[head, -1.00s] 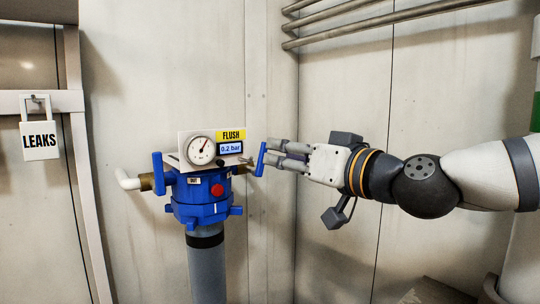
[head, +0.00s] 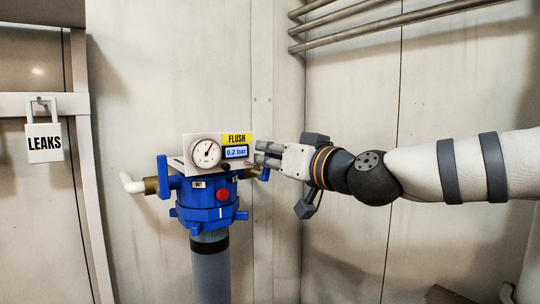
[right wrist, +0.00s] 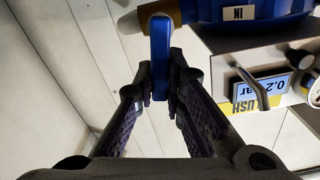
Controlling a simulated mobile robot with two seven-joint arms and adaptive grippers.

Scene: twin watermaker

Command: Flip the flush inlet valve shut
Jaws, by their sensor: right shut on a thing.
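The flush inlet valve has a blue lever handle (right wrist: 160,55) on the side marked IN of a blue filter housing (head: 205,193). My right gripper (right wrist: 161,78) has its two fingers on either side of this handle, shut on it, in the right wrist view. In the head view my right gripper (head: 262,153) reaches the handle from the right. The fingers hide most of the handle there; only its lower end (head: 265,174) shows. The brass fitting (right wrist: 160,13) behind it shows partly. My left gripper is in neither view.
A gauge (head: 206,153) and a FLUSH display (head: 236,151) sit on the housing, close to my fingers. A second blue handle (head: 162,178) stands upright on the left side. Pipes (head: 370,28) run along the upper right wall.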

